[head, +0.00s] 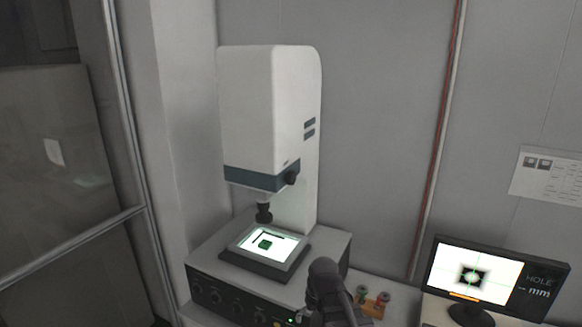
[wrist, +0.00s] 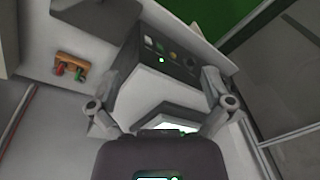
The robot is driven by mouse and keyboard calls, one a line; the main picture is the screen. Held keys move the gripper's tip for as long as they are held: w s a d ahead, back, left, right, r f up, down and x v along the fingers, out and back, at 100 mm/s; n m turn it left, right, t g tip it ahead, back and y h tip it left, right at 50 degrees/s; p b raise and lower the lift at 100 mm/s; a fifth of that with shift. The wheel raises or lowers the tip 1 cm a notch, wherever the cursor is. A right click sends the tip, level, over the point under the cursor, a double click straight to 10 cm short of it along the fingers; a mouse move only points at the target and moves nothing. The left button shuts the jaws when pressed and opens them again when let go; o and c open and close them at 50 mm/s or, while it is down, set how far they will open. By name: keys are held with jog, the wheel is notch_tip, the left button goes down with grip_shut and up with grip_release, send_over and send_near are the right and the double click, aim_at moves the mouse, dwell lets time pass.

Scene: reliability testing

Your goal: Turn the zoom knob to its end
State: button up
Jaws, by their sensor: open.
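A white measuring microscope (head: 265,115) stands on a grey base. A dark round knob (head: 291,178) sits on the right side of its head, by the blue-grey band; I take this as the zoom knob. More dark knobs (head: 214,294) line the base's front. My gripper (wrist: 162,108) is open and empty in the wrist view, its two fingers spread wide over the base (wrist: 135,75). The side knob is not recognisable there. In the head view my dark arm (head: 328,292) rises in front of the base's right end, below and apart from the side knob; its fingertips cannot be made out.
A lit stage (head: 292,262) holds a small dark square part (head: 265,244) under the lens (head: 264,212). An orange-brown rack (head: 376,302) with red and green pieces stands right of the base. A monitor (head: 490,277) reading "HOLE" and "mm" stands further right. Walls close off the back.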

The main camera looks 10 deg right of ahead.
jog(key=w+a+r+n+y+p, duration=0.1)
jog(key=w+r+y+p, duration=0.1)
jog(key=w+r+p, duration=0.3)
jog(key=n+t+y, duration=0.7)
jog(key=t+y, duration=0.2)
jog(key=y, duration=0.2)
send_near(294, 180)
jog(key=s+d+f, duration=0.1)
jog(key=s+d, duration=0.1)
jog(key=shift+d+r+t+y, duration=0.1)
jog(key=shift+r+t+y, duration=0.2)
jog(key=shift+t, duration=0.1)
jog(key=x, duration=1.4)
jog(key=shift+d, duration=0.1)
jog(key=shift+c, duration=0.2)
